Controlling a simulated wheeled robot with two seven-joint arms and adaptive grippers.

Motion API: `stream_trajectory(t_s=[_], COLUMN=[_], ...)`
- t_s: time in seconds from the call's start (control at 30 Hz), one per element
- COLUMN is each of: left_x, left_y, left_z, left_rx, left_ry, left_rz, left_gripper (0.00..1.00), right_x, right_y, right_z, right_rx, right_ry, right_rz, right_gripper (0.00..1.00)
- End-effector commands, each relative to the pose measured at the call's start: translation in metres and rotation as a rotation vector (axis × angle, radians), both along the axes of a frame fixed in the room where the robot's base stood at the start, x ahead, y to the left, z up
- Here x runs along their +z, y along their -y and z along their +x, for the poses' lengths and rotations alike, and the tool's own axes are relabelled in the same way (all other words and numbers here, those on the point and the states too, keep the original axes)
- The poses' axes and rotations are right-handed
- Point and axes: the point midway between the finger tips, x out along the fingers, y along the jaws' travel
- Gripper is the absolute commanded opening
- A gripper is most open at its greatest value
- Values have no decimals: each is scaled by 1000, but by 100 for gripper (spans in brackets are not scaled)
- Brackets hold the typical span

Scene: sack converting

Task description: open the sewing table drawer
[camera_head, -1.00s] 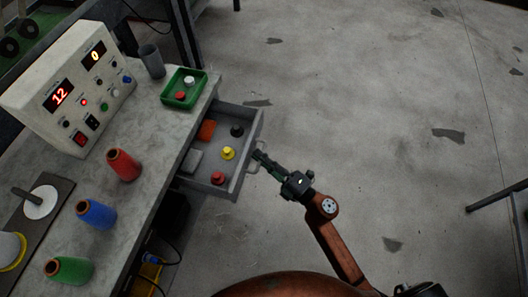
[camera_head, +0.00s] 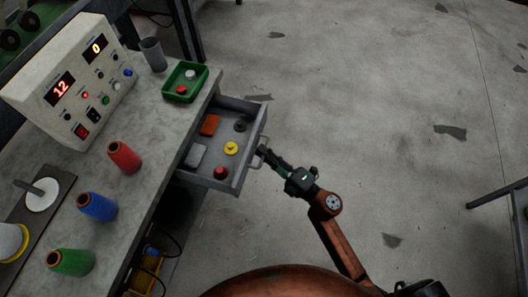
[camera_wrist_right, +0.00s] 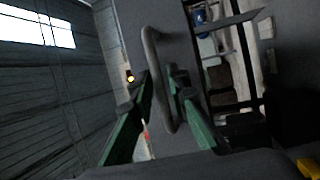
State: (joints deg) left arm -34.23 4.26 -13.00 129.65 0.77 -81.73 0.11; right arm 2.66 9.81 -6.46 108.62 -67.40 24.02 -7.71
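The sewing table drawer (camera_head: 225,184) is pulled out from the table (camera_head: 150,185), with its inside showing. Its metal handle (camera_head: 262,157) is on the front panel; in the right wrist view the handle (camera_wrist_right: 152,50) is a grey loop on the dark drawer front. My right gripper (camera_head: 264,155) is at the handle. In the right wrist view its green fingers (camera_wrist_right: 160,85) lie on either side of the handle bar, tips close in against it. The exact contact is hard to see. My left gripper is not in view.
The drawer holds an orange block (camera_head: 209,125), a grey block (camera_head: 196,155) and yellow, red and dark bobbins. On the table are a green tray (camera_head: 203,75), a grey cup (camera_head: 152,55), thread spools and a control box (camera_head: 45,75). The floor (camera_head: 370,80) right of the drawer is clear.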

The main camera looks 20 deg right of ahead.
Motion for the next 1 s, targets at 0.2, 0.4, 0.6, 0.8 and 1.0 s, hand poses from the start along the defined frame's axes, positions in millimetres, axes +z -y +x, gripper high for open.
stream_trajectory(t_s=[0.2,0.4,0.6,0.8,1.0], left_x=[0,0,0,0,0], left_y=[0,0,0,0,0], left_z=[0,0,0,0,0], left_rx=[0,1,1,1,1], left_ry=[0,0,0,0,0], left_rz=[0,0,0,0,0], left_gripper=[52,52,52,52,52], right_x=[-7,-14,-19,-21,-21], right_y=[19,42,58,64,64], right_z=[-28,-63,-88,-96,-96], right_rx=[-2,-1,-1,0,0], right_ry=[-4,-5,-3,-2,-2], right_rz=[-1,0,-2,0,-1], right_gripper=[15,15,15,15,15])
